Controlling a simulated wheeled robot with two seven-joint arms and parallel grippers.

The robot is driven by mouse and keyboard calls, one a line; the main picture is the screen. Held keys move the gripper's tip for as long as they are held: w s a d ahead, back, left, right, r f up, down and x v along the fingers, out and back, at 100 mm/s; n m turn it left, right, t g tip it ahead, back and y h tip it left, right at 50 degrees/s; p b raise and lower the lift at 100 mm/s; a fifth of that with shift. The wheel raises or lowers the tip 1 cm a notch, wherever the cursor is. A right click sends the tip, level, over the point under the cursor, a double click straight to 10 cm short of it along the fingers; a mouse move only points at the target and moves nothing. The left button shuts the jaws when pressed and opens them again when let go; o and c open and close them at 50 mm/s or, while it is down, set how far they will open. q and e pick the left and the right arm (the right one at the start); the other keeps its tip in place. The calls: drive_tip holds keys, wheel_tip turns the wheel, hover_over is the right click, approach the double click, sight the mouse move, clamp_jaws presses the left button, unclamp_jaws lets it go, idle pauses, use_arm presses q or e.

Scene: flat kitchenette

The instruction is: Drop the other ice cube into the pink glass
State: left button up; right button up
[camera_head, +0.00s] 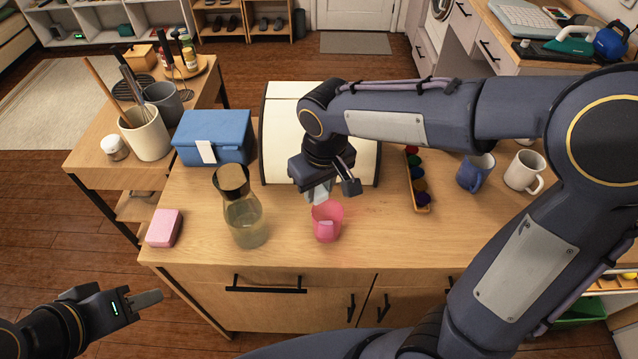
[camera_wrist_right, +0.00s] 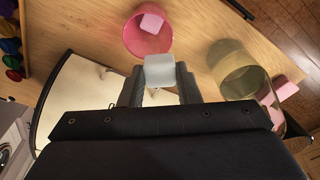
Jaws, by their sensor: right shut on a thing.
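The pink glass (camera_head: 327,222) stands upright on the counter near its front edge. In the right wrist view the pink glass (camera_wrist_right: 132,40) shows its open mouth, with one ice cube (camera_wrist_right: 152,23) inside, tinted pink. My right gripper (camera_head: 321,188) is above and just behind the glass. It is shut on another pale ice cube (camera_wrist_right: 160,70), held between the fingertips and apart from the glass in that view. My left gripper (camera_head: 148,298) is low at the left, in front of the counter, away from the glass; its finger gap is not clear.
A lidded glass carafe (camera_head: 245,222) stands left of the pink glass, with a pink sponge (camera_head: 164,228) further left. A blue box (camera_head: 213,139) and a cream appliance (camera_head: 279,135) are behind. A rack of coloured balls (camera_head: 418,181) and two mugs (camera_head: 476,172) are at right.

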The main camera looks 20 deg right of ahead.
sight(322, 195)
drive_tip(key=o, duration=1)
drive_tip(key=r, duration=0.5)
drive_tip(key=s+r, duration=0.1)
drive_tip(key=r, duration=0.1)
drive_tip(key=shift+d+r+b, duration=0.15)
drive_tip(key=shift+r+b, duration=0.15)
drive_tip(key=shift+r, duration=0.1)
drive_tip(key=s+d+f+m+t+y, duration=0.1)
drive_tip(key=s+d, duration=0.2)
drive_tip(key=s, duration=0.2)
drive_tip(key=s+d+f+m+t+y, duration=0.1)
drive_tip(key=s+d+f+m, duration=0.1)
drive_tip(key=s, duration=0.3)
drive_tip(key=s+d+f+m+t+y, duration=0.1)
drive_tip(key=s+d+f+m+t, duration=0.1)
drive_tip(key=s+d, duration=0.2)
drive_tip(key=shift+s+f, duration=0.15)
drive_tip(key=shift+s, duration=0.45)
